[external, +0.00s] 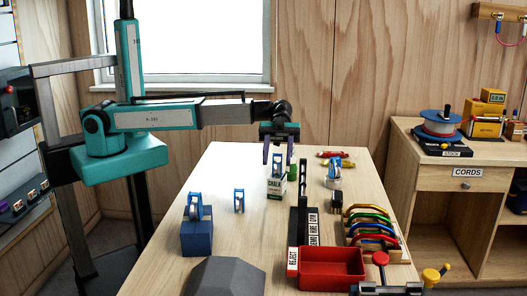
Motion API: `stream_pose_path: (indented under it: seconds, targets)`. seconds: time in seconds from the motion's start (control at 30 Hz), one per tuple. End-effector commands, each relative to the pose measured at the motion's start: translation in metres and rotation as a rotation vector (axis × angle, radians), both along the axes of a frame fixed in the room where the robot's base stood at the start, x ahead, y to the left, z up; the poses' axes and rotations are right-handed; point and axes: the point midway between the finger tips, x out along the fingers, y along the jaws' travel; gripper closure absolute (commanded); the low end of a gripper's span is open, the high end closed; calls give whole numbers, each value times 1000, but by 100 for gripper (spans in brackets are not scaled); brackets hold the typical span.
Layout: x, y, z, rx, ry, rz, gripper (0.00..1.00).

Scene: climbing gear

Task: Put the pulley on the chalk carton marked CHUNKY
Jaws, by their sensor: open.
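A white carton (276,190) labelled CHALK stands upright near the middle of the table. Its smaller lettering is too small to read, so I cannot tell whether it says CHUNKY. A blue and white pulley (277,169) stands on top of this carton. My gripper (279,161) is open and points down just above the carton, with one purple finger on each side of the pulley's upper part. I cannot tell whether a finger touches it. Other blue and white pulleys stand on a blue block (196,239), on the bare table (239,201) and at the right on a pale round object (334,171).
A dark labelled divider (299,225), a red REJECT bin (332,268) and a rack of coloured carabiners (371,226) fill the table's right front. A grey faceted block (226,277) lies at the front edge. A green item (292,172) is close right of the carton. The left back is clear.

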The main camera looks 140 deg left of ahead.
Motion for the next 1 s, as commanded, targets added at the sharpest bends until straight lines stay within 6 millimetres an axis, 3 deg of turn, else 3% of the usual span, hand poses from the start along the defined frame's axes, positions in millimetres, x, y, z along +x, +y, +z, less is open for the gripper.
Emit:
stream_pose_path:
  seconds: [0.5,1.0]
  targets:
    - [-53,54,23,1,-2,1,57]
    - [-62,62,28,0,-1,0,57]
